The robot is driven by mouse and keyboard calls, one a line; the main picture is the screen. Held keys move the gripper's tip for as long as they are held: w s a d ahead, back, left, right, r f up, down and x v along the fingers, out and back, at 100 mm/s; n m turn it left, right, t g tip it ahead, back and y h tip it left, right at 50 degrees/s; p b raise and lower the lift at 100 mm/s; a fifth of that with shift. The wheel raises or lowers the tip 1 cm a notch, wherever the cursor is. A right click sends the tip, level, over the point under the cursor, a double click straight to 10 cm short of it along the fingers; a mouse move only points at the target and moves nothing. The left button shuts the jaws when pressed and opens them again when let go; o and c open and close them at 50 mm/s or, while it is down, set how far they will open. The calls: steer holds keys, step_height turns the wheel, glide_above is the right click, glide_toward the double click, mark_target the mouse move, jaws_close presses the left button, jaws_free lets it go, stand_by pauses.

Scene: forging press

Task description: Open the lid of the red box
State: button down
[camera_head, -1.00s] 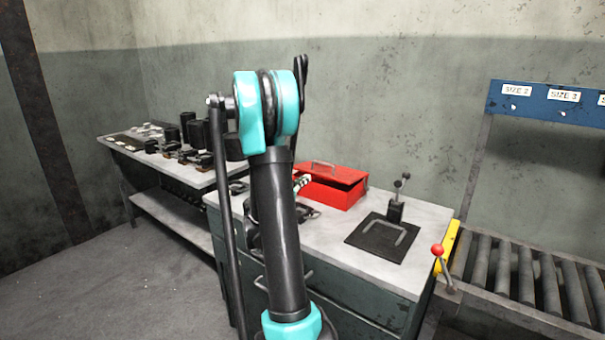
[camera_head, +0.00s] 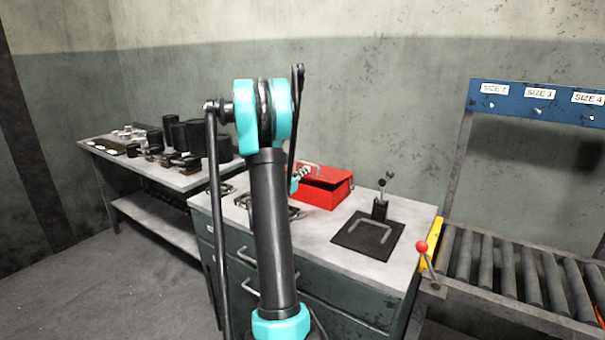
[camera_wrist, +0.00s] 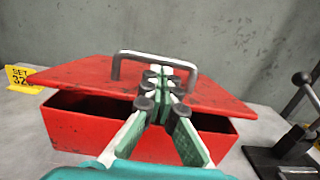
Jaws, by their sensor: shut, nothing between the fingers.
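The red box (camera_wrist: 85,133) stands on the bench and fills the middle of the wrist view; it also shows in the head view (camera_head: 325,197). Its red lid (camera_wrist: 85,73) is partly raised, with a dark gap between it and the front wall. A metal handle (camera_wrist: 118,65) arches on top of the lid. My gripper (camera_wrist: 160,78) is shut and empty, its fingers over the box's front, tips overlapping the lid near the handle. Whether the tips touch the lid I cannot tell. In the head view my arm hides part of the box's left side.
A black plate with a lever (camera_head: 380,212) stands on the bench (camera_head: 325,250) right of the box. A yellow sign (camera_wrist: 22,77) is left of it. A roller conveyor (camera_head: 510,270) lies at the right. A side table (camera_head: 175,178) with several dark cylinders is at the left.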

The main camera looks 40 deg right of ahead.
steer(key=shift+r, duration=0.1)
steer(key=shift+d+r+y, duration=0.15)
steer(key=shift+r+y, duration=0.15)
steer(key=shift+r, duration=0.2)
steer(key=shift+r, duration=0.1)
steer(key=shift+w+d+r+g+y, duration=0.15)
steer(key=shift+d+r+g+y, duration=0.15)
steer(key=shift+r+y, duration=0.35)
steer(key=shift+w+d+r+g+y, duration=0.2)
steer(key=shift+d+r+y, duration=0.15)
steer(key=shift+r, duration=0.5)
steer(key=w+d+r+g+y, duration=0.1)
steer(key=w+d+r+y, duration=0.1)
steer(key=d+r, duration=0.3)
steer(key=w+d+r+g+y, duration=0.1)
steer(key=w+d+r+y, duration=0.2)
steer(key=d, duration=0.5)
steer(key=shift+w+d+r+y, duration=0.2)
steer(key=shift+w+r+y, duration=0.1)
steer(key=shift+r, duration=0.6)
steer(key=shift+a+r, duration=0.1)
